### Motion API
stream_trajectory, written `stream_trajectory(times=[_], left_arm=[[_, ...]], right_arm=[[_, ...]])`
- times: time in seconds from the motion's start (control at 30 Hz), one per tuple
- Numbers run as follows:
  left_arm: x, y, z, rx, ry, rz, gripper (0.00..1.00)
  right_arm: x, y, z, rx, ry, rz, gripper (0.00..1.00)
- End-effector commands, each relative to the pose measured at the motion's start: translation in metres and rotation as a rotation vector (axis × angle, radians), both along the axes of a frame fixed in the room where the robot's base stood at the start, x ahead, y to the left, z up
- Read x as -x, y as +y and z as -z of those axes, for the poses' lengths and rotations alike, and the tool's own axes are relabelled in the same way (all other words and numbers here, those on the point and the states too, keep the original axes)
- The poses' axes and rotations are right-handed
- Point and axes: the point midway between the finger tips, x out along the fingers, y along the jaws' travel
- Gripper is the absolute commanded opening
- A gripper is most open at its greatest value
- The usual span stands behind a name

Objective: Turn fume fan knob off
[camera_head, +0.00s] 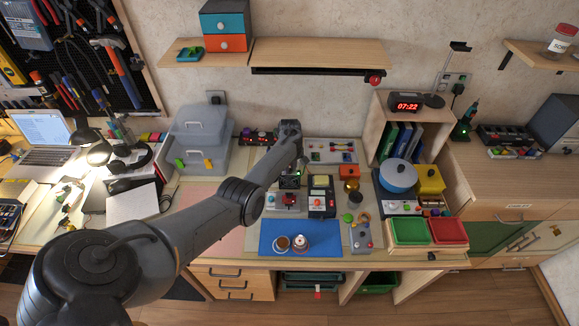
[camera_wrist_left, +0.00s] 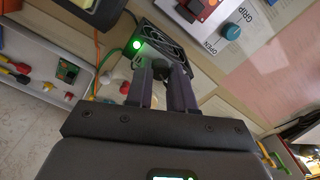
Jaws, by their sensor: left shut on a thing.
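The fume fan (camera_wrist_left: 176,38) is a black square unit with a grille and a lit green light, at the top middle of the left wrist view. It also shows in the head view (camera_head: 289,182), partly hidden below my left gripper (camera_head: 298,162). In the left wrist view my left gripper (camera_wrist_left: 160,70) has its two dark fingers at the fan's near edge, beside the green light. They are shut on a small dark knob (camera_wrist_left: 160,66), which the fingertips mostly hide. I cannot read the knob's setting. My right gripper is not in view.
A device with a teal knob (camera_wrist_left: 232,31) stands close to the fan. A grey tray of small parts (camera_wrist_left: 45,85) and an orange cable (camera_wrist_left: 97,55) lie on the other side. A multimeter (camera_head: 321,197) and a blue mat (camera_head: 270,246) are nearer the bench's front.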

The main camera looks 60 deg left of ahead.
Motion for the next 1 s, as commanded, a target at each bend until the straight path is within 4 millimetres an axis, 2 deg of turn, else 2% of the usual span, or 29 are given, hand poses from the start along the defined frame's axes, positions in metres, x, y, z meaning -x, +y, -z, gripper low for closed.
stream_trajectory(times=[0.6,1.0], left_arm=[[0.000,0.000,0.001,0.001,0.000,-0.566,0.00],[0.000,0.000,0.001,0.001,0.000,-0.802,0.00]], right_arm=[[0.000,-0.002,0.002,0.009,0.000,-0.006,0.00],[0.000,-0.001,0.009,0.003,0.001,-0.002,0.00]])
